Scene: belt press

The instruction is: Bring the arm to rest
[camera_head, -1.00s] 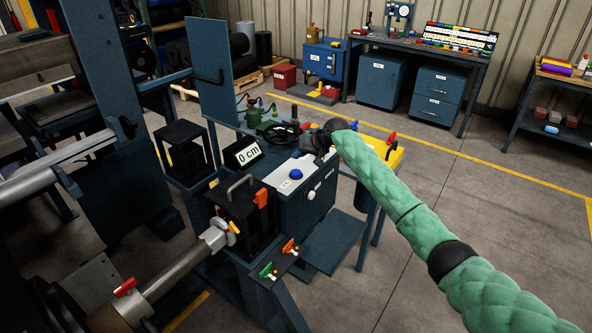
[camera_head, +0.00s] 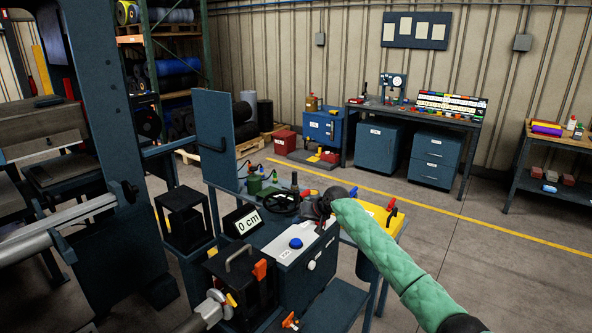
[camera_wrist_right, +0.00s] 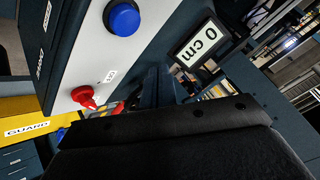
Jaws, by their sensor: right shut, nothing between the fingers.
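My right arm, in a green padded sleeve (camera_head: 385,255), comes in from the lower right of the head view. Its dark right gripper (camera_head: 318,208) is over the far right end of the control box (camera_head: 305,268), and is shut and empty. In the right wrist view the closed fingers (camera_wrist_right: 158,86) show between the box and the display, behind the black wrist housing (camera_wrist_right: 170,140). I cannot tell whether they touch anything. My left gripper is not in view.
The box carries a blue button (camera_head: 296,243) and a red knob (camera_wrist_right: 84,96). A display reading "0 cm" (camera_head: 246,222) stands beside a black handwheel (camera_head: 282,202). A yellow guard box (camera_head: 385,216) is just right of the gripper. Open floor (camera_head: 480,260) lies right of the arm.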

